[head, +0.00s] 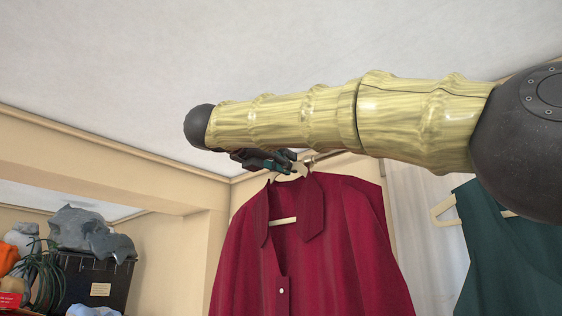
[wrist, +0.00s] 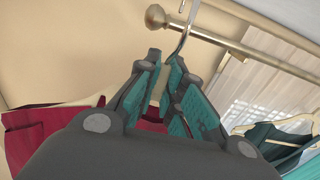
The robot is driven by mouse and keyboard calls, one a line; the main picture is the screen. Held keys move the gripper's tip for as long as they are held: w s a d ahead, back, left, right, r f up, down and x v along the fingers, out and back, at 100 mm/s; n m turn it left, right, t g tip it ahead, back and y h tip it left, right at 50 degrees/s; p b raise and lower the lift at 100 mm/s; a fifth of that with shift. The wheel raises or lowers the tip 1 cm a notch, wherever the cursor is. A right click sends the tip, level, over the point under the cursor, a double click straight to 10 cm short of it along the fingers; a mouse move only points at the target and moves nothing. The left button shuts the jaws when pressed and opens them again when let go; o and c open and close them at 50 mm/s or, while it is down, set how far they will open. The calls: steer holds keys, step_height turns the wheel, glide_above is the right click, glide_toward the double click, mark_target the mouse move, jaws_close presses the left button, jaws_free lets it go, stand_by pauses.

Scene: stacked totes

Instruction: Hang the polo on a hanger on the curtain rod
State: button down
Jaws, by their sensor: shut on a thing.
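The dark red polo (head: 340,240) hangs from a pale hanger (head: 283,220) in the head view, its collar just under my gripper. In the wrist view, red cloth shows on the left (wrist: 45,125). My gripper (wrist: 165,88) is shut on the hanger's neck, with the metal hook (wrist: 186,32) rising above the teal finger pads. In the head view, my gripper (head: 285,164) is partly hidden under my arm. The brass curtain rod (wrist: 225,42) has a round end knob (wrist: 155,16). The hook crosses the rod in the picture; its top is cut off, so I cannot tell whether it hooks over it.
A dark green garment (head: 515,255) on another pale hanger (head: 443,210) hangs to the right, before a white curtain (head: 420,215). A black tote (head: 95,280) with grey rock-like items and a plant stands at lower left. A beige wall is behind.

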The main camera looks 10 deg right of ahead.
steer(key=f+b+x, duration=0.2)
steer(key=b+x, duration=0.1)
steer(key=x, duration=0.9)
steer(key=shift+d+f, duration=0.15)
steer(key=shift+f, duration=0.15)
stand_by(1.2)
steer(key=shift+w, duration=0.15)
steer(key=c, duration=1.5)
jaws_free()
steer(key=shift+o, duration=0.2)
